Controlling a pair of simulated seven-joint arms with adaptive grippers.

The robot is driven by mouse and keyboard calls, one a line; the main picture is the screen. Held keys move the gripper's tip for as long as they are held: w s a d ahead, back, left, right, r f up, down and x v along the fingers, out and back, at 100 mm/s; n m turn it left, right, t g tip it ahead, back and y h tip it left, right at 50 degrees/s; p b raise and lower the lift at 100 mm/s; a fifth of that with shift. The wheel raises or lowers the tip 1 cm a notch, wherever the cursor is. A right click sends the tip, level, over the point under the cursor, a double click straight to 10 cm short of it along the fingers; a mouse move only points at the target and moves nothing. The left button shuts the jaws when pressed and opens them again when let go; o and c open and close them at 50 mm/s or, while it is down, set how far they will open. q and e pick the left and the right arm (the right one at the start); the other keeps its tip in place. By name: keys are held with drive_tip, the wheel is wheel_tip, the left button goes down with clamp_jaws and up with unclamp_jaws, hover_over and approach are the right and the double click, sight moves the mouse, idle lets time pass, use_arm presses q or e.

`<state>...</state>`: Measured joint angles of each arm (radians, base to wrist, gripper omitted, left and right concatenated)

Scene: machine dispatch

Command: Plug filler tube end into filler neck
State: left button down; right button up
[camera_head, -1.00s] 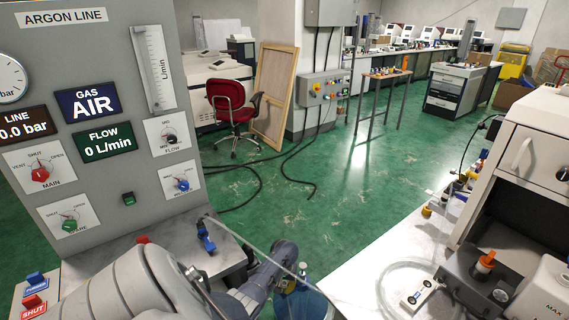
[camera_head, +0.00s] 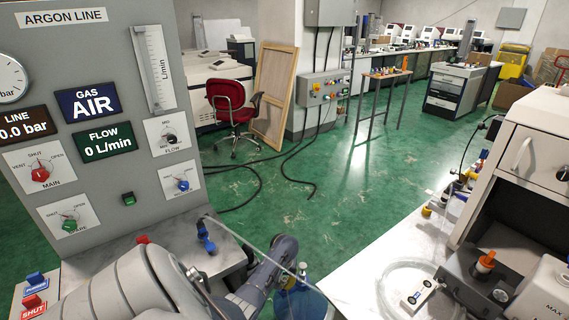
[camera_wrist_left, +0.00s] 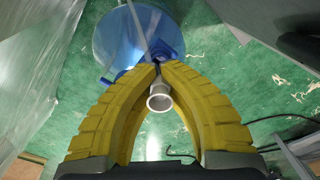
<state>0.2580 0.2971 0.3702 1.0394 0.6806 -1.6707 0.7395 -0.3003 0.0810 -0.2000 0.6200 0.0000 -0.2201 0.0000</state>
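In the left wrist view my left gripper (camera_wrist_left: 158,72) has its yellow ribbed fingers closed together at the tips. A pale round tube end (camera_wrist_left: 160,98) with an open mouth sits between them and faces the camera. A thin tube (camera_wrist_left: 137,25) runs up from the fingertips. In the head view my left arm reaches from the bottom left toward a blue round vessel (camera_head: 308,302), which also shows beyond the fingertips in the wrist view (camera_wrist_left: 112,35). I cannot make out the filler neck. My right gripper is not in view.
The argon line panel (camera_head: 150,235) stands at left, with a blue valve (camera_head: 206,237) on the bench beside it. The right bench (camera_head: 375,265) holds a coil of clear tube (camera_head: 385,290) and a grey box with an orange cap (camera_head: 486,262). Green floor (camera_head: 330,225) lies open between.

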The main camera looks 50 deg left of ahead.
sight(285, 279)
use_arm(q)
drive_tip(key=shift+r, duration=1.35)
drive_tip(key=shift+r, duration=0.15)
drive_tip(key=shift+r, duration=1.25)
idle(0.4)
